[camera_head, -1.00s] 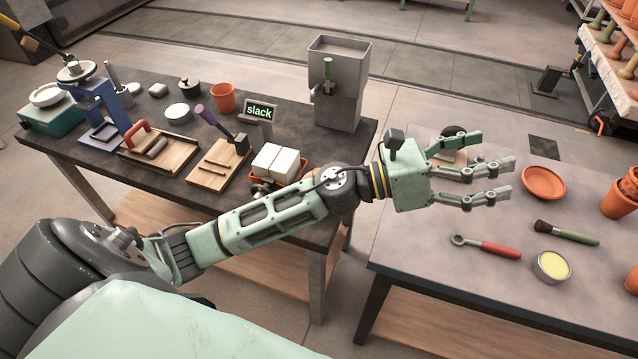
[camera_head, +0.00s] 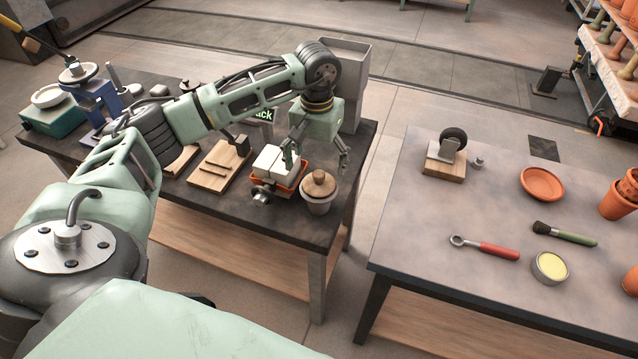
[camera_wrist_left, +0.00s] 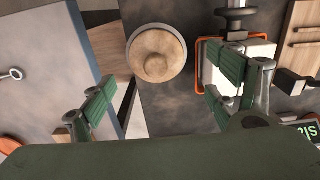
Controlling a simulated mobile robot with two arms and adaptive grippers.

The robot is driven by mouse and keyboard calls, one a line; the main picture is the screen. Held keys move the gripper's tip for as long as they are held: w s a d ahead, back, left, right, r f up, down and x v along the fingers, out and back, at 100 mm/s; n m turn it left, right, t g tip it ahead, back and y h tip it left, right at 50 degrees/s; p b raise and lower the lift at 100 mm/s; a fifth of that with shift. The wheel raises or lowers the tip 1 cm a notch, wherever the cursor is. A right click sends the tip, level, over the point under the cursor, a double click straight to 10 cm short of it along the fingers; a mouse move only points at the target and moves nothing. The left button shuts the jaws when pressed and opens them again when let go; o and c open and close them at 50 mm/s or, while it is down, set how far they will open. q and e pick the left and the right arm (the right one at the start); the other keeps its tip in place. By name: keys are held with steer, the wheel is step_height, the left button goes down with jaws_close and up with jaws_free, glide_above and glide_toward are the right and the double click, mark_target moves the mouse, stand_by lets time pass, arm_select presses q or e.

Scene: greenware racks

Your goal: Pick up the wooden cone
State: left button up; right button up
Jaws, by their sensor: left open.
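The wooden cone (camera_head: 319,183) is a round, brown wooden piece with a small knob-like top. It sits on a pale pot (camera_head: 318,205) near the right front corner of the dark table. In the left wrist view, the wooden cone (camera_wrist_left: 157,55) shows from above, ahead of and between the fingers. My left gripper (camera_head: 318,165) is open and empty, pointing down just above and behind the cone. In the left wrist view, its green fingers (camera_wrist_left: 160,100) are spread wide, with the cone apart from both. My right gripper is not in view.
An orange tray (camera_head: 285,183) with white blocks stands close to the left of the pot, with a dark metal tool (camera_head: 262,194) beside it. A grey metal box (camera_head: 352,85) stands behind my gripper. A gap separates this table from the right table (camera_head: 420,230).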

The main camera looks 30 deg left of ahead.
mark_target(321, 173)
arm_select(q)
steer(key=f+p, duration=0.1)
steer(key=f, duration=0.1)
steer(key=d+f+p, duration=0.1)
steer(key=f+p, duration=0.1)
steer(key=f, duration=0.1)
steer(key=shift+s, duration=0.1)
steer(key=shift+f, duration=0.35)
steer(key=shift+c, duration=0.5)
steer(key=c, duration=1.2)
steer(key=shift+c, duration=0.2)
